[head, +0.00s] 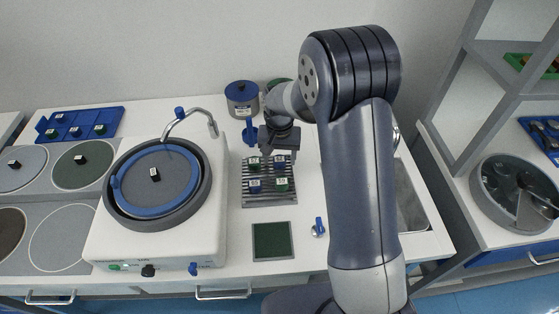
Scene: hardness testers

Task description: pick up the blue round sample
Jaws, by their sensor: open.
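A grey ribbed rack (268,200) stands on the white bench and holds several small samples with white labels. Two look blue: one at the front left (254,186) and one at the back right (280,166). Two look green: one at the back left (253,163) and one at the front right (281,185). They are too small to tell round from square. My gripper (279,152) is open and points down over the back of the rack, close to the back samples. I cannot tell its height above them, and nothing shows between its fingers.
A polishing machine (108,240) with a curved tap stands left of the rack. A blue tray (85,117) with several samples lies at the far left. A blue-lidded jar (241,92) and a blue bottle (249,131) stand behind. A green pad (271,241) lies in front; a sink (410,200) is at right.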

